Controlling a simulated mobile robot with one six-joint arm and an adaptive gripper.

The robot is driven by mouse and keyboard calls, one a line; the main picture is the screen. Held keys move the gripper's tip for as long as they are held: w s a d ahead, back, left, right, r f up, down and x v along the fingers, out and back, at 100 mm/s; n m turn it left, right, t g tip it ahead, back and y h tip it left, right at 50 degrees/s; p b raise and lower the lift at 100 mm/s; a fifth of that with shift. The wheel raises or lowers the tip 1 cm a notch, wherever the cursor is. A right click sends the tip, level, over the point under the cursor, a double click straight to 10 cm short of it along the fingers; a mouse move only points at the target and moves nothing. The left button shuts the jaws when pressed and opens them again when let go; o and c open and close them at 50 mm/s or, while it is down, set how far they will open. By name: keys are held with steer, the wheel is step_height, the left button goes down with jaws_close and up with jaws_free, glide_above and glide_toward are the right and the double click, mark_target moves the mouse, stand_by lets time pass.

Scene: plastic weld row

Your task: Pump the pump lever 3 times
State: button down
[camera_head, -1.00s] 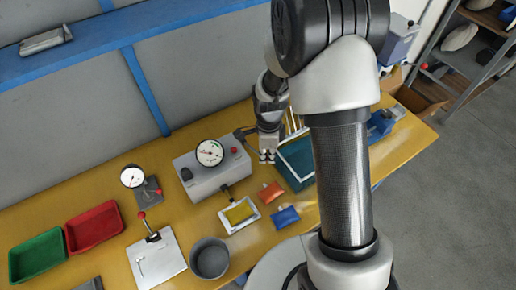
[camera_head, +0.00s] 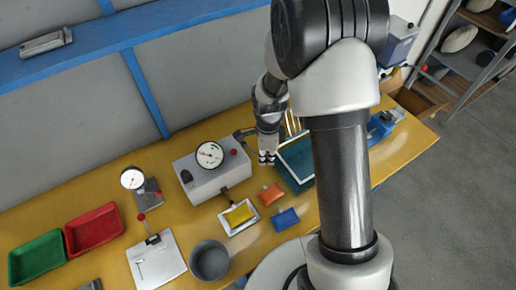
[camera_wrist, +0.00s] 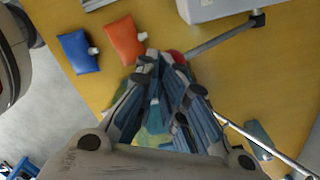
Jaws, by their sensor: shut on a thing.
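The pump is a grey box (camera_head: 212,178) with a round white gauge (camera_head: 209,155) on top, standing mid-table in the head view. A grey pump lever (camera_head: 243,134) reaches from its right rear toward my gripper (camera_head: 267,158). In the wrist view the lever (camera_wrist: 222,38) runs from a dark pivot down to a red knob (camera_wrist: 177,57) at my fingertips. My gripper (camera_wrist: 160,62) is shut on the knob end of the lever. The fingers partly hide the knob. In the head view my wrist hides the lever's end.
An orange pouch (camera_head: 270,194) and a blue pouch (camera_head: 286,218) lie in front of my gripper. A teal tray (camera_head: 297,180) is close on its right. A grey pot (camera_head: 209,261) stands nearer the front.

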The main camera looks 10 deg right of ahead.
steer(key=shift+w+a, duration=0.15)
steer(key=shift+w, duration=0.25)
steer(key=shift+f+b, duration=0.6)
steer(key=shift+f, duration=0.15)
steer(key=shift+w+a+f+b, duration=0.15)
steer(key=shift+w+f+b, duration=0.1)
steer(key=shift+f, duration=0.2)
steer(key=shift+w+a+f+b, duration=0.1)
steer(key=shift+w+f+b, duration=0.1)
steer(key=shift+f, duration=0.2)
steer(key=shift+s+d+r, duration=0.15)
steer(key=shift+s, duration=0.15)
steer(key=shift+s+d+f+b, duration=0.15)
steer(key=shift+s+f+b, duration=0.15)
steer(key=shift+f, duration=0.3)
